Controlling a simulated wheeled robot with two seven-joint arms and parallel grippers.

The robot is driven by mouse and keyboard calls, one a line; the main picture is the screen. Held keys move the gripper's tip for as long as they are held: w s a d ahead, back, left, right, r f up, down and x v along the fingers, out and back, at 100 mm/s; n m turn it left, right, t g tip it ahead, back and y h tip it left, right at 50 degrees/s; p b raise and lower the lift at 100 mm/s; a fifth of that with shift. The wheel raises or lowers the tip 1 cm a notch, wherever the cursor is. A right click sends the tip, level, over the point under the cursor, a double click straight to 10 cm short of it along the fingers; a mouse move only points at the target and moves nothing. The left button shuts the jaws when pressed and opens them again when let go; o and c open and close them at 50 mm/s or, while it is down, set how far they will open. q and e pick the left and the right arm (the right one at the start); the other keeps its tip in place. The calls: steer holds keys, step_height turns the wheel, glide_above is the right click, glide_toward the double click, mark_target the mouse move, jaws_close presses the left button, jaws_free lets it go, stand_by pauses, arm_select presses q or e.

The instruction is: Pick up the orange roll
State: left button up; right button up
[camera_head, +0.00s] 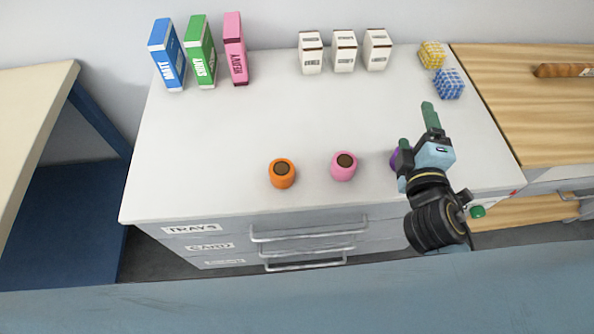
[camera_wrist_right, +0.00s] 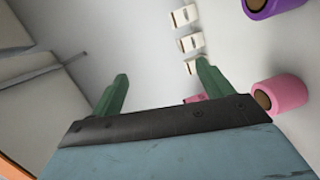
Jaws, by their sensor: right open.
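The orange roll (camera_head: 282,174) stands upright near the front edge of the white worktop, left of the pink roll (camera_head: 344,166). Its dark brown core shows on top. My right gripper (camera_head: 417,128) is open and empty. In the head view it is above the right part of the worktop, to the right of the orange roll and apart from it. It partly hides a purple roll (camera_head: 394,160). In the right wrist view the green fingers of my right gripper (camera_wrist_right: 160,88) are spread with nothing between them. The pink roll (camera_wrist_right: 278,97) and purple roll (camera_wrist_right: 272,6) show at the right. My left gripper is not in view.
Blue (camera_head: 167,55), green (camera_head: 200,52) and pink (camera_head: 236,49) boxes stand at the back left. Three white cartons (camera_head: 344,52) stand at the back. Yellow (camera_head: 432,55) and blue (camera_head: 449,84) checked blocks lie at the back right. The worktop's (camera_head: 230,125) middle is clear.

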steer(key=w+a+r+n+t+y, duration=0.25)
steer(key=a+n+y, duration=0.4)
steer(key=n, duration=0.45)
steer(key=n+g+y, duration=0.8)
steer(key=n+g, duration=0.3)
steer(key=n, duration=1)
glide_toward(276, 169)
steer(key=w+a+f, duration=0.3)
steer(key=shift+w+a+f+b, duration=0.1)
steer(key=shift+f+b, duration=0.05)
steer(key=shift+b, duration=0.25)
steer(key=shift+b+x, duration=0.45)
steer(key=shift+x, duration=2.5)
steer(key=shift+f, duration=0.1)
steer(key=shift+c, duration=0.5)
steer(key=c, duration=1)
